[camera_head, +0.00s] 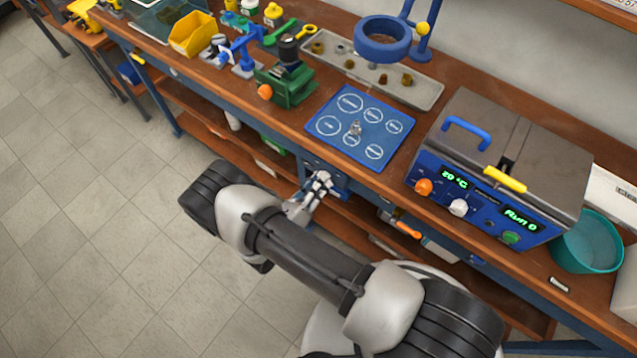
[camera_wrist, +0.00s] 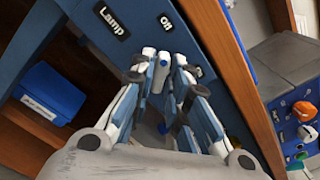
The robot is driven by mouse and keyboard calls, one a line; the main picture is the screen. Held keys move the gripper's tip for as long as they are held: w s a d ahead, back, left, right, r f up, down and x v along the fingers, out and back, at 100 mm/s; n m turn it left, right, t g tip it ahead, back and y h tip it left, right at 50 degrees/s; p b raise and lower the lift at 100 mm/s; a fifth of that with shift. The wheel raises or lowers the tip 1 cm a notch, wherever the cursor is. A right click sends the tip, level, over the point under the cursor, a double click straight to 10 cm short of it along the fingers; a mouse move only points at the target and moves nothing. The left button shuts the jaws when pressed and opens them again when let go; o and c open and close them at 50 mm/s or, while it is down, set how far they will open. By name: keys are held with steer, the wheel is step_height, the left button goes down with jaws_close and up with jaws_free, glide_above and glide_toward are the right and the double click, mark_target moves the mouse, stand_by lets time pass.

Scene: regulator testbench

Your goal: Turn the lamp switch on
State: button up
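In the head view, part of this blue unit (camera_head: 340,184) shows under the bench front edge. My gripper (camera_wrist: 169,57) reaches up at the panel, its fingertips just below the two labels. It also shows in the head view (camera_head: 323,178). The fingertips are close together with a narrow gap; I cannot tell whether they touch the panel.
The wooden bench edge (camera_wrist: 232,80) runs close to the right of my fingers. A blue bin (camera_wrist: 48,94) sits on the shelf at left. On the bench are a blue mat (camera_head: 390,122) and a heater bath (camera_head: 478,205) with knobs. Open floor lies at left.

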jaws_close()
steer(key=shift+m+b, duration=1.85)
steer(key=shift+m, duration=6.05)
steer(key=shift+o, duration=2.3)
jaws_free()
